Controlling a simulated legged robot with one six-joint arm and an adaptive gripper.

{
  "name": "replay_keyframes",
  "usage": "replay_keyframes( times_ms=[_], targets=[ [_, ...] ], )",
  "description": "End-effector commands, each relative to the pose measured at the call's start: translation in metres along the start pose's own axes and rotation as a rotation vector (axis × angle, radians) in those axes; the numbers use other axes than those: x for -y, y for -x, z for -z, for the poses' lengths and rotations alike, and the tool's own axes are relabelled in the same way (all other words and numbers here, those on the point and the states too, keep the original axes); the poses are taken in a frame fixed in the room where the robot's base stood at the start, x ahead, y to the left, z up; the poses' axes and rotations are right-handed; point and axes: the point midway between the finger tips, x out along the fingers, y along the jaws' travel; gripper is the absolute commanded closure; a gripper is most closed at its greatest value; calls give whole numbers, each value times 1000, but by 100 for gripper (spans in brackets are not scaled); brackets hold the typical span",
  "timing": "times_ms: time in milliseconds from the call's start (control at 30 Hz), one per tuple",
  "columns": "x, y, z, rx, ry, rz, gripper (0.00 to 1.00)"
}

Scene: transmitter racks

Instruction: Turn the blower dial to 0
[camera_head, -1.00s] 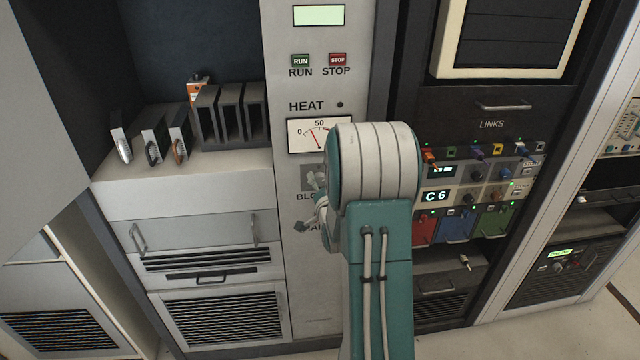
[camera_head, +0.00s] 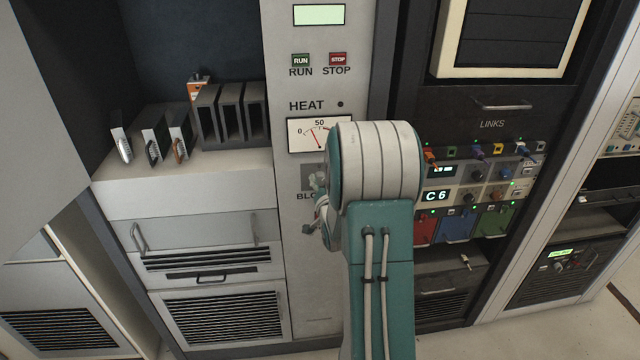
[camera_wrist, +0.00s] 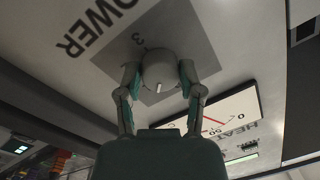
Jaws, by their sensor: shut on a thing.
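The blower dial (camera_wrist: 160,68) is a round grey knob with a short white mark, on a grey square plate (camera_wrist: 193,35) in the wrist view. The mark sits on the knob's lower side in that picture. A "3" shows on the plate above the knob, and part of the word "BLOWER" is beside it. The other scale numbers are hidden or unreadable. My gripper (camera_wrist: 159,76) has its two fingers on either side of the knob and is shut on it. In the head view my arm covers most of the dial; part of its plate (camera_head: 308,178) shows.
The heat gauge (camera_head: 318,134) is just above the dial's plate, with the run button (camera_head: 301,60) and stop button (camera_head: 338,59) higher up. A shelf with several modules (camera_head: 152,142) is to the left. The links panel with plugged cables (camera_head: 478,152) is to the right.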

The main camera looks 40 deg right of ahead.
Motion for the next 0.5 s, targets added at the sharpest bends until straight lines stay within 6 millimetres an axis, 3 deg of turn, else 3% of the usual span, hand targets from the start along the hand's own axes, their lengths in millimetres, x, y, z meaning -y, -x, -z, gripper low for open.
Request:
replay_keyframes(
  times_ms=[500],
  targets=[
    [2,-1,3,21,476,-29,99]
  ],
)
